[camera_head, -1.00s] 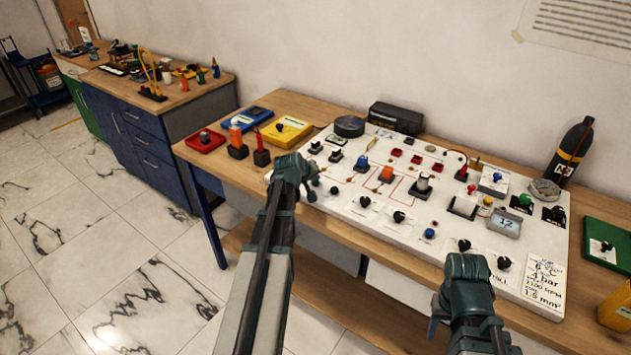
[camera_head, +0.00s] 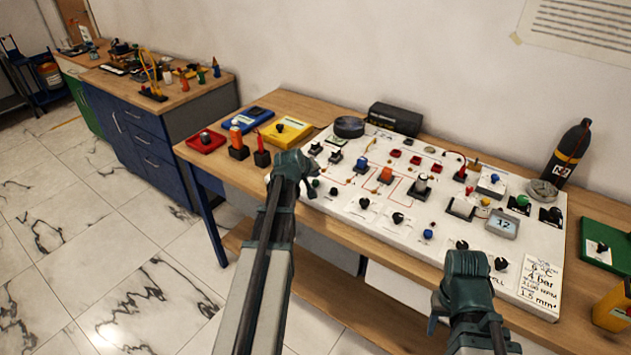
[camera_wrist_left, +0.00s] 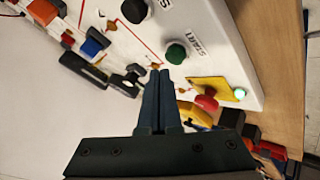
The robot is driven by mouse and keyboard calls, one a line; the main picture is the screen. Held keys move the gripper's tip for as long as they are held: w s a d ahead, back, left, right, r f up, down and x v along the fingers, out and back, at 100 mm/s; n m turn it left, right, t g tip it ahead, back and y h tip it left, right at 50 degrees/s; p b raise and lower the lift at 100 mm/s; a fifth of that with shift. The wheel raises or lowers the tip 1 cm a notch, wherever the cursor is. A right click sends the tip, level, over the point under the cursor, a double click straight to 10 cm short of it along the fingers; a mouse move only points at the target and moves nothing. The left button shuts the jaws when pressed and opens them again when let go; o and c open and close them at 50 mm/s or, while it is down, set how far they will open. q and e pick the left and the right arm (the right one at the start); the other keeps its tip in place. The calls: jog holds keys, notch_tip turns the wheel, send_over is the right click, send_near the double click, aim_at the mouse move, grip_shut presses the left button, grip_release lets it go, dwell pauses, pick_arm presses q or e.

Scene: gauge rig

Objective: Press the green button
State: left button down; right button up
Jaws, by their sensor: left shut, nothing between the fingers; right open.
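A round dark green button (camera_wrist_left: 176,53) sits on the white panel (camera_wrist_left: 225,35), beside a label reading START, in the left wrist view. In the head view, a small dark green button (camera_head: 316,183) shows at the panel's near left edge, just right of my left gripper (camera_head: 303,185). My left gripper's fingers (camera_wrist_left: 160,75) are shut and empty, and in the wrist view their tips lie just below and left of the green button. I cannot tell whether they touch anything. My right gripper (camera_head: 440,320) is over the panel's near right edge, its fingers mostly hidden.
A red button (camera_wrist_left: 206,102) on a yellow plate and a lit green lamp (camera_wrist_left: 240,93) are close to my left fingers. A black knob (camera_wrist_left: 135,10) is on the other side. Another green knob (camera_head: 521,201) is at the panel's right. Several devices stand on the wooden table (camera_head: 228,165).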

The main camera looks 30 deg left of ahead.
aim_at(315, 185)
pick_arm(q)
notch_tip(315, 185, up, 5)
jog(key=p, duration=0.4)
jog(key=shift+p, duration=0.35)
dwell(0.4)
